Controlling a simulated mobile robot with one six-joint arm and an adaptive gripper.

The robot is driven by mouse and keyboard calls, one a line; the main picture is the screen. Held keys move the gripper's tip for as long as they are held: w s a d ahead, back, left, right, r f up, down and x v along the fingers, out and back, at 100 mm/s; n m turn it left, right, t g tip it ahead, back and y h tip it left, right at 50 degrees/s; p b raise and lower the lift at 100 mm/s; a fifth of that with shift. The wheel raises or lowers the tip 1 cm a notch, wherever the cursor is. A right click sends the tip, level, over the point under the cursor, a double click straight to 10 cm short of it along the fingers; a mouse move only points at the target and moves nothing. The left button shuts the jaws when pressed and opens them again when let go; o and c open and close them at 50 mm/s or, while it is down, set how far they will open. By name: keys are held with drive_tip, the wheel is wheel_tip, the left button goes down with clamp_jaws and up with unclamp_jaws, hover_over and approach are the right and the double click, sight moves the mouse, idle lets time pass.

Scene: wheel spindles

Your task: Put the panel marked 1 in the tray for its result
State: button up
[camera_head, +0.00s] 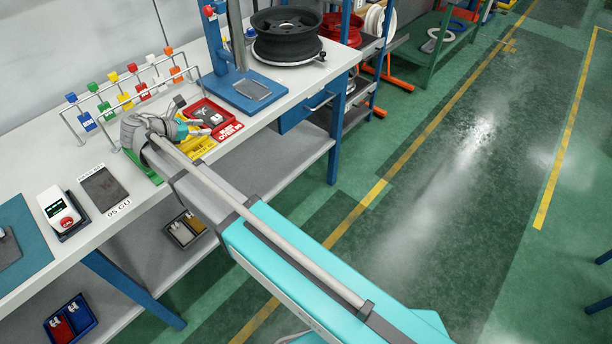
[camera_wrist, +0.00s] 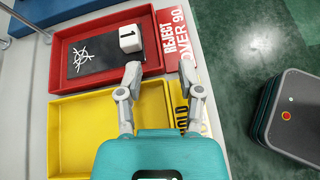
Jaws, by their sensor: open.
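The panel marked 1 (camera_wrist: 92,55) is a dark plate with a white cracked-line mark and a white block bearing the number 1 (camera_wrist: 130,38). It lies inside the red tray (camera_wrist: 62,83), whose label reads REJECT OVER 90 (camera_wrist: 177,42). My gripper (camera_wrist: 160,80) is open and empty. Its fingers are apart, over the near right part of the trays, close to the white block. In the head view the red tray (camera_head: 234,127) is on the bench beyond my wrist, and my arm hides part of the area.
A yellow tray (camera_wrist: 72,143) adjoins the red one, and a green tray (camera_head: 147,167) is partly hidden by my arm. A handheld meter (camera_head: 57,206), a dark plate (camera_head: 103,186) and a 95 GU label (camera_head: 118,210) are on the bench. A tag rack (camera_head: 130,92) stands behind.

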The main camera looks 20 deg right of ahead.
drive_tip(key=s+d+f+m+g, duration=0.1)
drive_tip(key=d, duration=0.2)
drive_tip(key=s+d+f+m+y, duration=0.1)
drive_tip(key=d+m, duration=0.1)
drive_tip(key=d, duration=0.2)
drive_tip(key=s+d+f+m+g, duration=0.1)
drive_tip(key=d+m, duration=0.1)
drive_tip(key=d, duration=0.1)
drive_tip(key=shift+s+d+f+g+y, duration=0.15)
drive_tip(key=shift+d+f+g+y, duration=0.15)
drive_tip(key=shift+f+y, duration=0.1)
drive_tip(key=s+d+f+m+g+y, duration=0.1)
drive_tip(key=s+d+f+m+y, duration=0.2)
drive_tip(key=s+d+m, duration=0.5)
drive_tip(key=s+d+f+m+g+y, duration=0.2)
drive_tip(key=s+d+m+y, duration=0.3)
drive_tip(key=s+d+m, duration=0.3)
drive_tip(key=shift+d+f+m+g+y, duration=0.3)
drive_tip(key=shift+d+f+m, duration=0.15)
drive_tip(key=shift+m, duration=0.35)
